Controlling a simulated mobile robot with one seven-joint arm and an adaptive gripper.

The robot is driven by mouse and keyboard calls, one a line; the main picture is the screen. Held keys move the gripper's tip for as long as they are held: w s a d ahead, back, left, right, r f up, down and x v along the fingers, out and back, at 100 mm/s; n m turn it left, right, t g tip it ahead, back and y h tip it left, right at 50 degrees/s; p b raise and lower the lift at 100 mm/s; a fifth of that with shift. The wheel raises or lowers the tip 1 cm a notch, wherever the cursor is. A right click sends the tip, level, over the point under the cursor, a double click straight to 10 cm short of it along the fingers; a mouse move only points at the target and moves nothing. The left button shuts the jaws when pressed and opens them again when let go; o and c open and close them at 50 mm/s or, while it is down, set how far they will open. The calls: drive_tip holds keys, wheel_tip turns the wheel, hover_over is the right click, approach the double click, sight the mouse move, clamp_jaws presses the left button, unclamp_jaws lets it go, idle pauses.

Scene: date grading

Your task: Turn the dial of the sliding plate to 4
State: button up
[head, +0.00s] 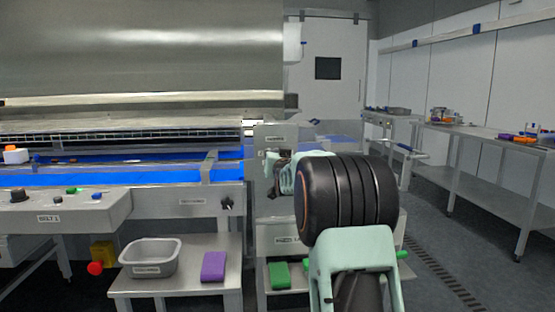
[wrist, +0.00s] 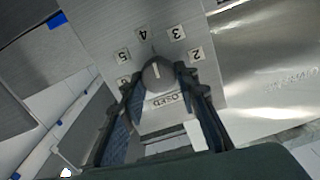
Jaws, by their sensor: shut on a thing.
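The dial (wrist: 152,76) is a round grey knob with a short white line on its top, in the wrist view. Plates numbered 2 to 6 fan around it; the 4 plate (wrist: 143,34) is above left and the 3 plate (wrist: 176,33) above right. The white line points up between 4 and 3, and I cannot tell which is nearer. My gripper (wrist: 160,82) is shut on the dial, one dark finger on each side. In the head view my arm hides most of the gripper and the dial.
A blue belt (head: 130,172) runs along the machine at left. A steel stand holds a grey tub (head: 151,257) and a purple block (head: 214,266). A green block (head: 279,275) lies low beside my arm. Steel benches (head: 480,140) stand at right, with open floor before them.

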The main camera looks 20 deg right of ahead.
drive_tip(key=shift+n, duration=0.6)
drive_tip(key=o, duration=1.1)
drive_tip(key=shift+o, duration=0.2)
drive_tip(key=shift+s, duration=0.1)
drive_tip(key=v, duration=1.2)
